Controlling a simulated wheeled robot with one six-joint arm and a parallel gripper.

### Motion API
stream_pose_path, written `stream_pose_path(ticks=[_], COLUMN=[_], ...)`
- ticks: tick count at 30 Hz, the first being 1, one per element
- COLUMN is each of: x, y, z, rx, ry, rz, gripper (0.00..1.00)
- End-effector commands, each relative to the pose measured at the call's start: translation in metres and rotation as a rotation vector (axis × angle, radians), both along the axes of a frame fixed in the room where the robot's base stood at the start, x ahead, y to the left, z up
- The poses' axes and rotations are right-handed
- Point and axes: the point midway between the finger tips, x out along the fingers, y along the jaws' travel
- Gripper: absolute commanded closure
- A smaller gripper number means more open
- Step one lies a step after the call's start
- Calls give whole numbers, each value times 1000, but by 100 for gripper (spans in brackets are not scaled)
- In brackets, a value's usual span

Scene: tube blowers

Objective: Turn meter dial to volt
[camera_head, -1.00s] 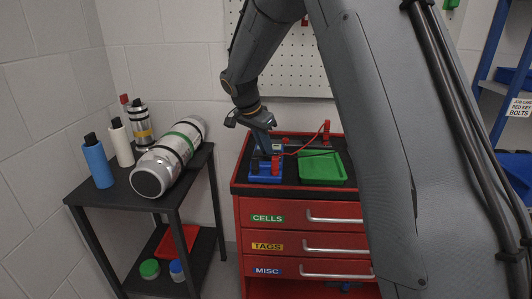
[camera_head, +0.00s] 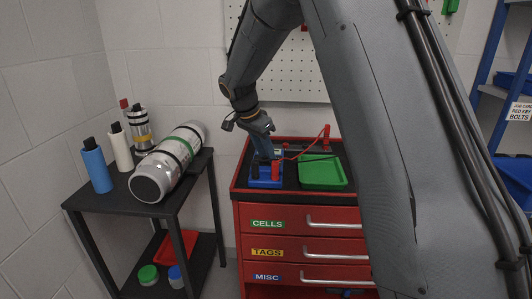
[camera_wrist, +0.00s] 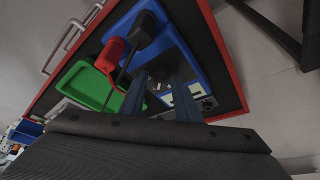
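The meter (camera_wrist: 188,92) stands on a blue base (camera_head: 266,183) on top of the red tool cabinet. Its pale face shows in the wrist view beyond my right fingertip; the dial is small and its pointer setting is unreadable. A red probe handle (camera_wrist: 112,54) and a black one (camera_wrist: 146,29) stand up from the blue base. My gripper (camera_wrist: 160,92) is over the meter, pointing down, with its two fingers apart. Part of the meter shows between the fingers, and I cannot tell whether they touch it. In the head view my gripper (camera_head: 265,150) hides most of the meter.
A green tray (camera_head: 322,173) lies right of the blue base, with red and black leads near it. A black side table (camera_head: 118,200) at the left holds a large silver cylinder (camera_head: 168,163) and several bottles. The red cabinet (camera_head: 300,212) has labelled drawers.

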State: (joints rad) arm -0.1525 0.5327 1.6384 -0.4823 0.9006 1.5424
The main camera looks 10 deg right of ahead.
Motion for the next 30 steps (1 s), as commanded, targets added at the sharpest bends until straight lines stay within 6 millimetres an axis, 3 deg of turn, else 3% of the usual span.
stream_pose_path(ticks=[7, 19, 30], x=[-1, -11, -14], y=[4, 24, 27], z=[10, 64, 72], rx=[0, 0, 0], ry=[-2, -2, 0], rz=[2, 1, 0], gripper=[70, 70, 70])
